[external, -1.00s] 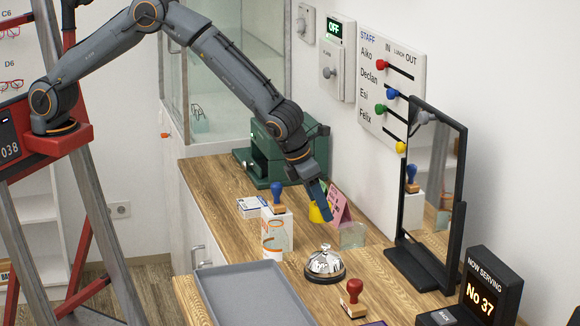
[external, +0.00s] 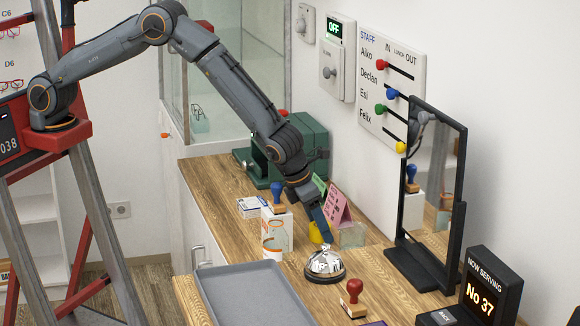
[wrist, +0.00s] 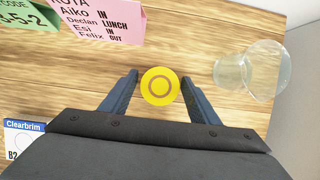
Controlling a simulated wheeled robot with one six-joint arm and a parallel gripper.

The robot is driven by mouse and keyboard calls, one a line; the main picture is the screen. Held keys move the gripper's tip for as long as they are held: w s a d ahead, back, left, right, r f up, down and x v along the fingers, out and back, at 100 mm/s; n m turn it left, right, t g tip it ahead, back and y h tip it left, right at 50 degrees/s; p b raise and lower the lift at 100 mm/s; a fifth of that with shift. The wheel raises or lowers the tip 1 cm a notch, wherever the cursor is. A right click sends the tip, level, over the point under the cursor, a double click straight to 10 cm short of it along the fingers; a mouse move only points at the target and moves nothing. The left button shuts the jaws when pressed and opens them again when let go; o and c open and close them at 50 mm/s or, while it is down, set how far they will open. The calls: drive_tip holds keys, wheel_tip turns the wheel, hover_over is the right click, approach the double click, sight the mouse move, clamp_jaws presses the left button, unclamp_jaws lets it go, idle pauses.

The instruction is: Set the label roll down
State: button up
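The label roll is a yellow disc with a ringed centre; it shows between my fingertips in the wrist view (wrist: 160,86). In the external view its yellow side (external: 317,233) shows beneath my gripper (external: 320,226), just above or on the wooden counter; I cannot tell whether it touches. My gripper also shows in the wrist view (wrist: 160,84), its two blue fingers closed against opposite sides of the roll. The roll's far side is hidden in the external view.
A pink sign (external: 338,206) and a clear glass (external: 352,236) stand close by. A white box (external: 277,235) is to the left, a bell (external: 325,264) in front, and a mirror (external: 437,190) to the right. Bare counter (external: 375,285) lies right of the bell.

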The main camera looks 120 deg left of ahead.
drive_tip(key=shift+o, duration=0.2)
drive_tip(key=shift+r, duration=0.1)
drive_tip(key=shift+r, duration=0.2)
drive_tip(key=b+v, duration=0.1)
drive_tip(key=v, duration=1)
drive_tip(key=shift+s+r+b, duration=0.15)
drive_tip(key=shift+r+b, duration=0.2)
drive_tip(key=shift+b, duration=0.05)
drive_tip(key=shift+d, duration=0.1)
drive_tip(key=s+d+n+h, duration=0.1)
drive_tip(key=s+d+n, duration=0.4)
drive_tip(key=s+n, duration=0.4)
drive_tip(key=s+d+r+n+g+h, duration=0.1)
drive_tip(key=s+d+n, duration=0.4)
drive_tip(key=s+n, duration=0.4)
drive_tip(key=s+d+n+g+h, duration=0.1)
drive_tip(key=s+d+n, duration=0.4)
drive_tip(key=s, duration=1.4)
drive_tip(key=n, duration=0.4)
drive_tip(key=shift+s+r, duration=0.2)
drive_tip(key=shift+r, duration=0.2)
